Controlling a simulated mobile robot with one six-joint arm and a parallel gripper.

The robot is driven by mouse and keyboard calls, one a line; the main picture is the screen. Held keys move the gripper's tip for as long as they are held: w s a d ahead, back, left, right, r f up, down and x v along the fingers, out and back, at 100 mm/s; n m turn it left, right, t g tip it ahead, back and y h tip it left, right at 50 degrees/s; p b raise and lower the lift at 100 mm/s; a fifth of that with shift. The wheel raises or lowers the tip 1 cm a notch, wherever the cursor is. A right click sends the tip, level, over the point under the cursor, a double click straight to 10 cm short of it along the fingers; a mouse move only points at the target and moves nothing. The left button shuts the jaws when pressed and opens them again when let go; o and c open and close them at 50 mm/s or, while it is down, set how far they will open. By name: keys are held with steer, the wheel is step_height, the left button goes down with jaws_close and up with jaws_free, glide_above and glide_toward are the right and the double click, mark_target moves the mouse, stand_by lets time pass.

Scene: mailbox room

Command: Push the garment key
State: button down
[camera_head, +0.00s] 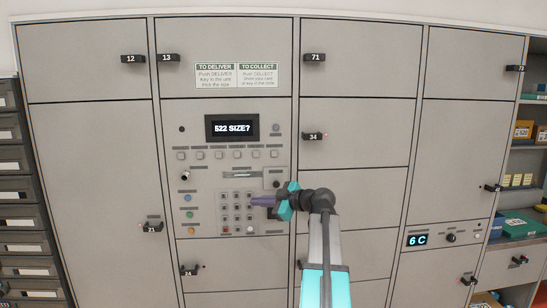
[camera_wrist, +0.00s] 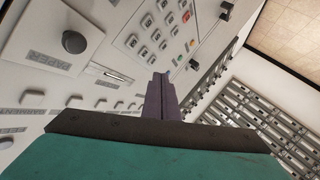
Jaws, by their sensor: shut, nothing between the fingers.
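A row of pale square keys (camera_head: 218,155) runs below the dark display on the locker's control panel (camera_head: 205,240). The display (camera_head: 231,128) reads "522 SIZE?". My gripper (camera_head: 253,201) is shut and empty, its purple fingers pointing left over the right side of the number keypad (camera_head: 228,214), below the key row. In the wrist view my gripper (camera_wrist: 160,82) points towards the keypad (camera_wrist: 160,32); I cannot tell whether it touches. Pale keys also show at that view's lower left.
A knob (camera_head: 186,175) and coloured round buttons (camera_head: 189,214) are left of the keypad. Grey locker doors (camera_head: 90,170) surround the panel. Dark drawers (camera_head: 22,220) stand at far left, and open shelves with boxes (camera_head: 522,130) at far right.

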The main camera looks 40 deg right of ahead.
mark_target(274, 153)
steer(key=s+d+r+n+t, duration=0.1)
steer(key=s+d+r, duration=0.1)
steer(key=r, duration=0.5)
steer(key=s+d+r+n+t+h, duration=0.1)
steer(key=s+d+r, duration=0.2)
steer(key=r, duration=0.3)
steer(key=shift+s+r, duration=0.4)
steer(key=shift+s, duration=0.2)
steer(key=shift+w+d, duration=0.1)
steer(key=shift+d, duration=0.05)
steer(key=shift+w+d, duration=1.4)
steer(key=shift+w, duration=0.25)
steer(key=shift+w+d, duration=1.35)
steer(key=shift+w, duration=0.25)
